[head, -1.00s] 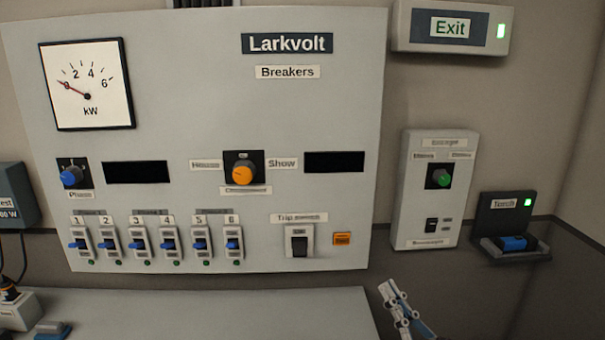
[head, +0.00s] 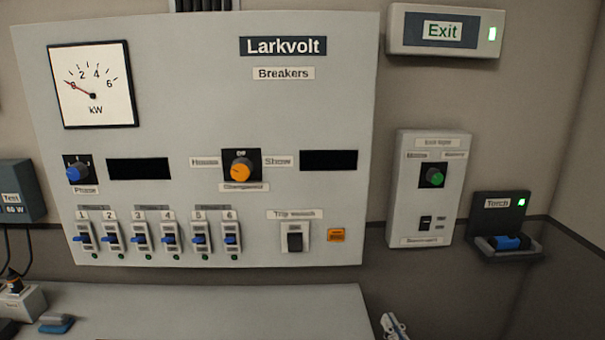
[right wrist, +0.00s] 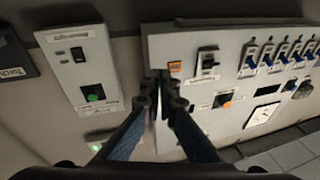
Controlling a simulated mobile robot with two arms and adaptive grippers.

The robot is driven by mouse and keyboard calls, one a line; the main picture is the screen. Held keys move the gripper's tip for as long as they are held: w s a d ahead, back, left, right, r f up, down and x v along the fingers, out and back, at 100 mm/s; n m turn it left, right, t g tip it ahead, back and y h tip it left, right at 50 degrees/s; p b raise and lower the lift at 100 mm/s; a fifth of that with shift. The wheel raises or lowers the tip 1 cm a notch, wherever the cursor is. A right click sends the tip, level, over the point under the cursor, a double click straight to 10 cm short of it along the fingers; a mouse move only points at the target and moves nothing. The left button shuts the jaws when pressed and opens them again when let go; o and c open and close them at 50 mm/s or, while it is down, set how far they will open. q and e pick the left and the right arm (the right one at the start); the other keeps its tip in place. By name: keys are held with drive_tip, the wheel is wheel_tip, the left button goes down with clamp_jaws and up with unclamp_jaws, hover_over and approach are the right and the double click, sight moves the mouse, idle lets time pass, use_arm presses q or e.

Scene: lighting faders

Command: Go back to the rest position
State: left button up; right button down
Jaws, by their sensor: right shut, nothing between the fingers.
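My right gripper (head: 393,327) shows only as a tip at the bottom edge of the head view, below and in front of the panel, touching nothing that I can see. In the right wrist view its two fingers (right wrist: 163,88) are closed together with nothing between them, pointing toward the breaker panel's edge. The grey Larkvolt breaker panel (head: 200,120) stands ahead on the wall. My left gripper is not in view.
A small switch box (head: 405,205) with a green knob hangs right of the panel. A torch (head: 510,243) sits in its holder farther right. A grey worktop (head: 230,305) runs below the panel. An exit sign (head: 443,30) is above.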

drive_tip(key=s+f+m+g+h, duration=0.1)
drive_tip(key=s+f+g+h, duration=0.3)
drive_tip(key=f, duration=0.6)
drive_tip(key=s+d+f+g, duration=0.1)
drive_tip(key=s+f+g, duration=0.25)
drive_tip(key=s, duration=0.55)
drive_tip(key=s+f+g+h, duration=0.1)
drive_tip(key=s+f+g, duration=0.3)
drive_tip(key=s, duration=0.5)
drive_tip(key=s+d+f+g, duration=0.1)
drive_tip(key=s+f+g, duration=0.1)
drive_tip(key=s+g, duration=0.5)
drive_tip(key=s+f+n+t, duration=0.1)
drive_tip(key=s+f, duration=0.1)
drive_tip(key=f, duration=1.1)
drive_tip(key=s+f, duration=0.2)
drive_tip(key=f, duration=1.1)
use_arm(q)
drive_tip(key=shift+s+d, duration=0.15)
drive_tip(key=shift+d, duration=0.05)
use_arm(e)
drive_tip(key=s+d+f, duration=0.2)
drive_tip(key=s+f, duration=1.4)
drive_tip(key=shift+s+d+f+g, duration=0.2)
drive_tip(key=shift+s+d+g, duration=0.15)
drive_tip(key=shift+s+g, duration=0.1)
